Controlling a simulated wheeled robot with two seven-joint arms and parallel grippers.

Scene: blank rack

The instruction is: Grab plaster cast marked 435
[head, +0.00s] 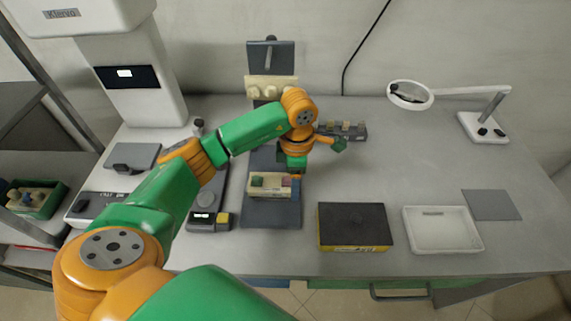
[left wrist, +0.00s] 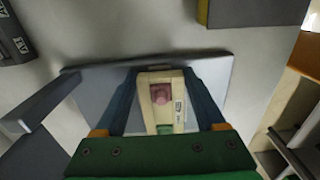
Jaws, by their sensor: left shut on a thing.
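A cream plaster cast (head: 270,190) with a green piece and a pink piece is at the dark grey board (head: 271,214) in the middle of the table. My left gripper (head: 291,174) reaches down to its right end. In the left wrist view the cast (left wrist: 151,108) lies between the two fingers of my left gripper (left wrist: 163,95), which is shut on it. A small label shows on the cast, but its number is too small to read. I cannot tell whether the cast touches the board. My right gripper is not in view.
Another cream block (head: 272,88) sits on a stand at the back. A black-topped yellow box (head: 354,225), a white tray (head: 443,230) and a grey mat (head: 491,204) are at the right. A magnifier lamp (head: 410,95) stands behind. The table's right middle is clear.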

